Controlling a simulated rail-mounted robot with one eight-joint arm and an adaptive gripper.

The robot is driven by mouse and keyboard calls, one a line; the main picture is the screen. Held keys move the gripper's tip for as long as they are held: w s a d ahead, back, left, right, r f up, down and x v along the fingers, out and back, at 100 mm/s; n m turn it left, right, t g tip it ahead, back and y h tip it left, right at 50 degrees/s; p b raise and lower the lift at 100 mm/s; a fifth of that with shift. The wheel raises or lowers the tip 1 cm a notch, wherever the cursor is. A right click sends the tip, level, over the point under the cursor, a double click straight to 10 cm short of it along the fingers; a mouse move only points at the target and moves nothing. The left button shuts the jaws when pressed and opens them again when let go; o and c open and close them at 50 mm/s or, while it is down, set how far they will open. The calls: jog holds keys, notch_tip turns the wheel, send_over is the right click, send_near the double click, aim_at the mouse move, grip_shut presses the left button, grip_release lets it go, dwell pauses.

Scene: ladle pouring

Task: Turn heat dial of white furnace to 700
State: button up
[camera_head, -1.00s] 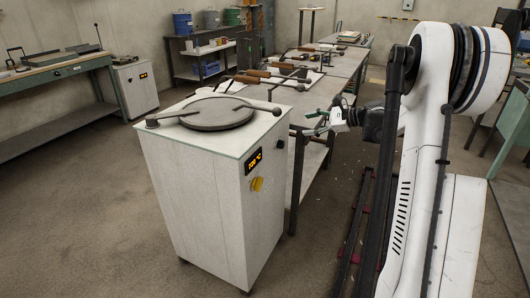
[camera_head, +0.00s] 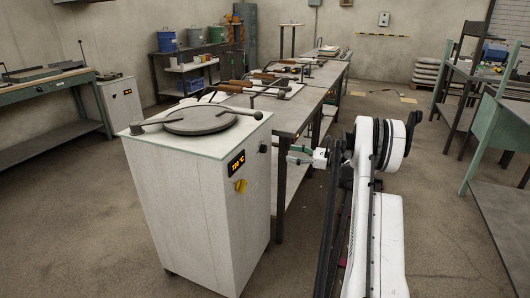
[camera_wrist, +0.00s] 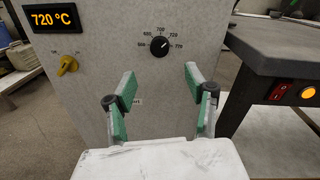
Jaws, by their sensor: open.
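The white furnace (camera_head: 195,205) stands at centre left in the head view, with a round lid on top. Its front fills the back of the wrist view (camera_wrist: 105,75). The black heat dial (camera_wrist: 159,47) has numbers around it; its pointer's exact setting is too small to tell. The orange display (camera_wrist: 53,18) reads 720 °C. A yellow knob (camera_wrist: 68,65) sits below the display. My gripper (camera_wrist: 160,76) is open and empty, its green-padded fingers spread apart below and in front of the dial, not touching it. In the head view my gripper (camera_head: 300,155) is right of the furnace.
A dark-topped worktable (camera_head: 295,115) with ladles and tools stands close behind and right of the furnace. A lit orange switch (camera_wrist: 307,92) shows on its side in the wrist view. Green benches (camera_head: 490,125) stand far right. Open floor lies in front.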

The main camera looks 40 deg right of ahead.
aim_at(266, 149)
jog(key=b+x, duration=0.2)
jog(key=x, duration=0.9)
jog(key=shift+w+a+r, duration=0.1)
jog(key=shift+w+a, duration=0.15)
jog(key=shift+w, duration=0.05)
jog(key=c, duration=1.2)
